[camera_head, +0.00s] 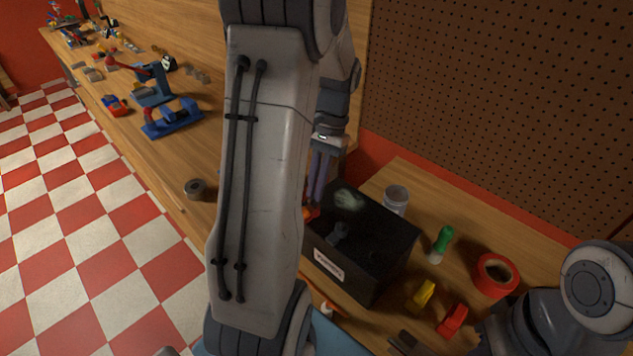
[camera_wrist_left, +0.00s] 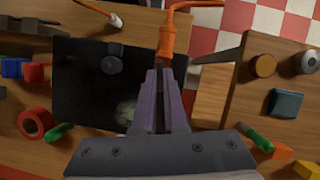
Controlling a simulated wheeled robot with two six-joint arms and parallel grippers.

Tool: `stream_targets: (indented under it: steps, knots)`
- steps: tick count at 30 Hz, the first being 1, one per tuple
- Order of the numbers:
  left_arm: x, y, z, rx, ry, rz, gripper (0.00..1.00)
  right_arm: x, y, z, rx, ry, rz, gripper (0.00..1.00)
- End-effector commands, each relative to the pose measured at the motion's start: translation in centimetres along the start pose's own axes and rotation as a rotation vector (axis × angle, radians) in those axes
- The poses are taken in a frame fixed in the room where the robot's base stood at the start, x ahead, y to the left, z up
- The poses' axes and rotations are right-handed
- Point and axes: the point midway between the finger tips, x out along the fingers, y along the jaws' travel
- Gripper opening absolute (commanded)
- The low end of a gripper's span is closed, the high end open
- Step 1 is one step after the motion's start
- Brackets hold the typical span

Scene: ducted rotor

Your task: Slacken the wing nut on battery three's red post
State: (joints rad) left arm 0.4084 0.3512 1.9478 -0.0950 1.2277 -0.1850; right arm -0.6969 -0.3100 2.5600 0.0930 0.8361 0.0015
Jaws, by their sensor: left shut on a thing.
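The battery is a black box (camera_head: 345,268) with a white label on its front, too small to read. It also shows in the wrist view (camera_wrist_left: 85,100). A dark wing-shaped nut (camera_head: 337,235) stands on its top, clear in the wrist view (camera_wrist_left: 112,63). At the other post is an orange-red terminal clamp (camera_wrist_left: 174,35) with a cable. My left gripper (camera_head: 317,200) points down at this red post. In the wrist view its purple fingers (camera_wrist_left: 163,75) are closed together at the clamp. The red post's wing nut is hidden between the fingertips. My right gripper is out of view.
A clear cup (camera_head: 396,199), a green-handled tool (camera_head: 441,243), red tape (camera_head: 496,275), a yellow block (camera_head: 421,295) and a red block (camera_head: 452,320) stand right of the battery. A grey roll (camera_head: 195,189) lies left. A pegboard wall (camera_head: 500,110) rises behind.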

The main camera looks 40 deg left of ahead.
Motion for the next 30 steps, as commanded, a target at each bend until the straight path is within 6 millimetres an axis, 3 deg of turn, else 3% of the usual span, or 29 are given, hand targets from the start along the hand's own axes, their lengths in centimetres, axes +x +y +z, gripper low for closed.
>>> stream_targets:
  steps: [13,15,16,26,30]
  knots:
    - [0.1,0.0,-0.1,-0.010,0.002,0.005,0.00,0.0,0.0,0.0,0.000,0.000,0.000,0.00]
    - [0.1,0.0,-0.1,-0.009,0.002,0.005,0.36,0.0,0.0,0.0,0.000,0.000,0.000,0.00]
    - [0.1,0.0,-0.1,-0.009,0.002,0.004,0.40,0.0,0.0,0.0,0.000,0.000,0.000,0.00]
    - [-0.1,0.0,-0.1,-0.009,0.002,0.004,0.40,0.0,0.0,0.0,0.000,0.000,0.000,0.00]
    - [-1.6,0.0,-0.2,-0.009,0.005,0.003,0.40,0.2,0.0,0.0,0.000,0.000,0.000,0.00]
